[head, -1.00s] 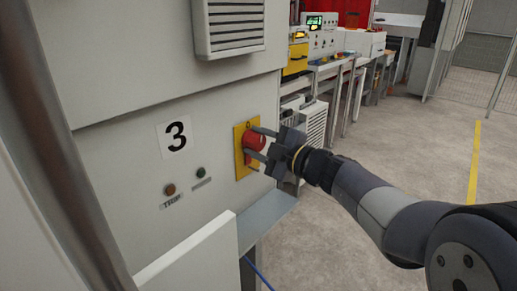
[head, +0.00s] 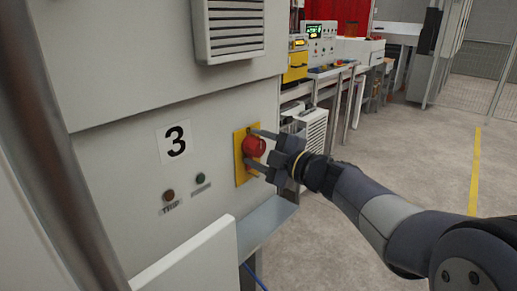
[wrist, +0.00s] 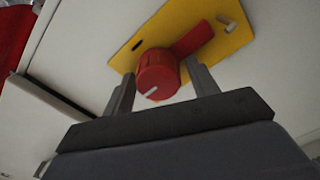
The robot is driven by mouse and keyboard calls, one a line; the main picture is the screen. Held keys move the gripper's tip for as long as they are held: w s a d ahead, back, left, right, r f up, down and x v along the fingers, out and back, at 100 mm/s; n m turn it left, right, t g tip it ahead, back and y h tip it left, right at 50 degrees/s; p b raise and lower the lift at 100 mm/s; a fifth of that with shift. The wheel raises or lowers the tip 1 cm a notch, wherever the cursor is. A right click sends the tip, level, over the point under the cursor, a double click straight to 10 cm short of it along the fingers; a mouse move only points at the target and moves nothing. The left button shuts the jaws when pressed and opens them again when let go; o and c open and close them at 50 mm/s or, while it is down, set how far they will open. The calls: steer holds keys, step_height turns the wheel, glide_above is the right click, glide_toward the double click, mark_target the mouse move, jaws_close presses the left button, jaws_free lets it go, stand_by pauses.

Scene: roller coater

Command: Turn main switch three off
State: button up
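The main switch is a round red knob (head: 254,146) on a yellow plate (head: 240,170), on the pale panel to the right of the "3" label (head: 175,138). In the wrist view the red knob (wrist: 157,76) has a white line on its front, and a flat red part extends behind it over the yellow plate (wrist: 232,42). My gripper (head: 261,151) is open at the knob, one finger above and one below it. In the wrist view its fingers (wrist: 161,90) stand either side of the knob, with small gaps visible.
Two small indicators sit left of the switch: a reddish one (head: 168,195) marked TRIP and a green one (head: 200,177). A grey ledge (head: 265,222) juts out below. Benches with equipment stand behind; the floor (head: 400,165) at right is clear.

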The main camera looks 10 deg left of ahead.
steer(key=shift+o, duration=0.5)
steer(key=shift+s+d, duration=0.15)
steer(key=shift+d, duration=0.2)
steer(key=v, duration=1)
steer(key=shift+b, duration=0.4)
steer(key=shift+a, duration=0.15)
steer(key=p+x, duration=0.1)
steer(key=x, duration=0.9)
steer(key=shift+w+a, duration=0.2)
steer(key=shift+a, duration=0.1)
steer(key=shift+r, duration=0.1)
steer(key=shift+d+m, duration=0.1)
steer(key=shift+m, duration=0.2)
